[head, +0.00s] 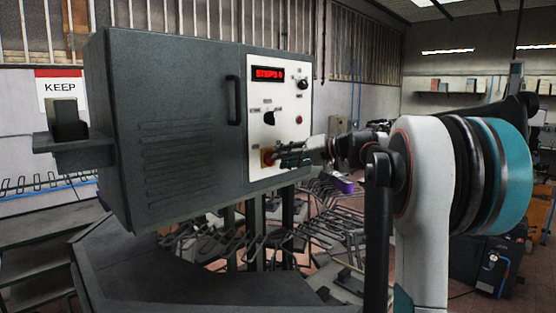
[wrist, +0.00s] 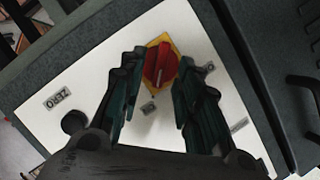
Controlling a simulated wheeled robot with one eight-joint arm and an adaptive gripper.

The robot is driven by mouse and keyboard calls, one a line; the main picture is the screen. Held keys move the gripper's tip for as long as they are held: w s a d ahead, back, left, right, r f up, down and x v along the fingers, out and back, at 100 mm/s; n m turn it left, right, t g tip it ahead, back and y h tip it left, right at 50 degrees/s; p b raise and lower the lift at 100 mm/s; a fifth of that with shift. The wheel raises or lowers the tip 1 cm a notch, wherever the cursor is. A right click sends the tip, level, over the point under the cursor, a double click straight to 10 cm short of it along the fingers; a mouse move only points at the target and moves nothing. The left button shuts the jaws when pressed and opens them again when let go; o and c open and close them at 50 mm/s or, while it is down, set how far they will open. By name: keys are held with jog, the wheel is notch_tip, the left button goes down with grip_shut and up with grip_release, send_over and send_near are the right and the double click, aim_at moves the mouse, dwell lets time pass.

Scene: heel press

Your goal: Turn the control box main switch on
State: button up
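The main switch is a red rotary knob on a yellow plate, low on the white panel of the control box (head: 180,100). In the head view the knob (head: 267,158) is partly covered by my gripper (head: 282,156), which reaches in from the right. In the wrist view the red knob (wrist: 160,62) shows a pale mark on its handle. My gripper (wrist: 162,64) is open, with one dark green finger on each side of the knob. Gaps show between fingers and knob in this view. I cannot tell how deep the fingertips reach.
The panel also carries a lit red display (head: 268,74), a black selector (head: 268,118), a black knob (head: 303,83) and a small red button (head: 298,120). A dark door handle (head: 233,100) is left of the panel. Wire racks (head: 335,225) stand below and behind the box.

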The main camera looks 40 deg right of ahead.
jog(key=v, duration=0.9)
dwell(0.3)
